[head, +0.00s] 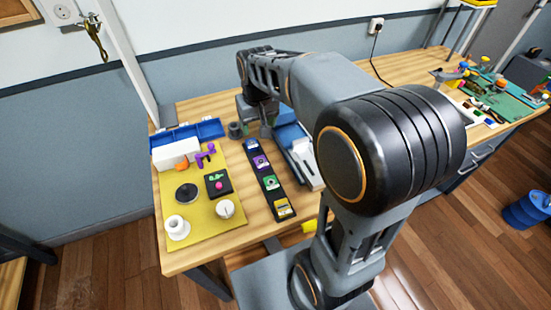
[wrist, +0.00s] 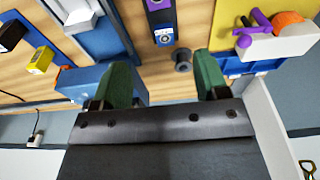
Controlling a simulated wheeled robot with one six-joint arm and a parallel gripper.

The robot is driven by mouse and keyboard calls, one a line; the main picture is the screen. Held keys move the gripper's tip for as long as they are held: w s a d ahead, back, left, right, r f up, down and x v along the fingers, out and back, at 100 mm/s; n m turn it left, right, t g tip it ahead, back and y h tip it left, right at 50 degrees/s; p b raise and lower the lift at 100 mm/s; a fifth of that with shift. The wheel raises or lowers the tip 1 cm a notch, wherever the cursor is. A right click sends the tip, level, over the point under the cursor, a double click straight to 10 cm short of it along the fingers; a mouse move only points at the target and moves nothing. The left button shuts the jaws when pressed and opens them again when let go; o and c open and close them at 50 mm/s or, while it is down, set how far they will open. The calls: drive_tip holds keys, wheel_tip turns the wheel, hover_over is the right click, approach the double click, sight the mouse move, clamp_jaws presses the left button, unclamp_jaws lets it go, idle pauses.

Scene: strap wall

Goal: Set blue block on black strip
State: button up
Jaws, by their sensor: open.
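The blue block (head: 251,146) sits at the far end of the black strip (head: 275,197), in line with the purple block (head: 261,162), green block (head: 270,183) and yellow block (head: 282,207). In the wrist view the blue block (wrist: 163,37) rests on the strip's end (wrist: 161,19), with the purple block (wrist: 157,4) beyond it. My gripper (wrist: 163,62) is open, its two green fingers wide apart and nothing between them. The block lies ahead of the fingertips, apparently apart from them. In the head view my fingers are largely hidden by my arm.
A small grey cylinder (head: 235,130) stands near the strip's far end. A yellow mat (head: 205,231) with several small items lies to the left, a blue bin (head: 210,128) behind it. A blue-and-white item (head: 301,158) stands close on the strip's right.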

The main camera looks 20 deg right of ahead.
drive_tip(key=s+f+t, duration=0.2)
drive_tip(key=s, duration=1.2)
drive_tip(key=shift+s+f, duration=0.1)
drive_tip(key=shift+c, duration=0.5)
